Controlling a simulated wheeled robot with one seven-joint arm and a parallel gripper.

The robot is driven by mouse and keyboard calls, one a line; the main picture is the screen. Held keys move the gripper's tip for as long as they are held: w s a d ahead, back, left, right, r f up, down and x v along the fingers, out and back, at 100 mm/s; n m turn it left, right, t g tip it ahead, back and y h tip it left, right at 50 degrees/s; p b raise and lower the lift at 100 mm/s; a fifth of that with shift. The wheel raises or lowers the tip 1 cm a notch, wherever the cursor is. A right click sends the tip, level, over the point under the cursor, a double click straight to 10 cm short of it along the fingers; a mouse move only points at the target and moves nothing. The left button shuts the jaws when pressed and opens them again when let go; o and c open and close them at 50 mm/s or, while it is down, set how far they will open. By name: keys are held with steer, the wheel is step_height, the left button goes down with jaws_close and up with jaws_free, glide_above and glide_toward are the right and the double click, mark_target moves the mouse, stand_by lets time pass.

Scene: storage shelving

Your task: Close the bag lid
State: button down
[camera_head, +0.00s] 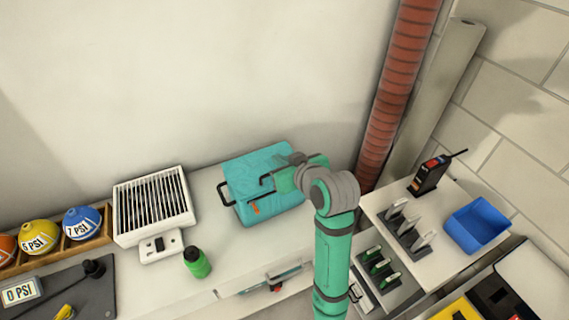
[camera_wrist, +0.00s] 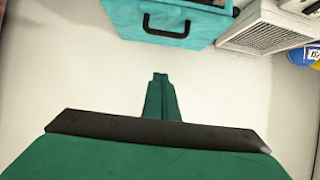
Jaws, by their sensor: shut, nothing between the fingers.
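The teal bag (camera_head: 250,170) sits on the white worktop against the wall, with a black handle (camera_head: 226,194) on its left side and an orange tag on its front. From the head view I cannot tell clearly how far its lid is raised. In the wrist view the bag (camera_wrist: 125,18) is at the top edge, with its black handle (camera_wrist: 166,31) facing me and a sliver of dark and orange contents or trim at its upper edge. My gripper (camera_wrist: 160,78) is shut and empty, apart from the bag in that view. In the head view my arm covers the bag's right side.
A white grilled heater (camera_head: 152,205) stands left of the bag, with a green bottle (camera_head: 196,262) in front. Numbered balls (camera_head: 83,222) are at far left. At right are a radio (camera_head: 430,175), a blue bin (camera_head: 477,224) and a red pipe (camera_head: 400,85).

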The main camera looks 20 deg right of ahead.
steer(key=w+f, duration=0.2)
steer(key=f, duration=0.1)
steer(key=w+f, duration=0.1)
steer(key=f, duration=0.1)
steer(key=shift+w+a+f, duration=0.15)
steer(key=shift+w+f, duration=0.1)
steer(key=shift+s+f, duration=0.1)
steer(key=shift+f, duration=0.3)
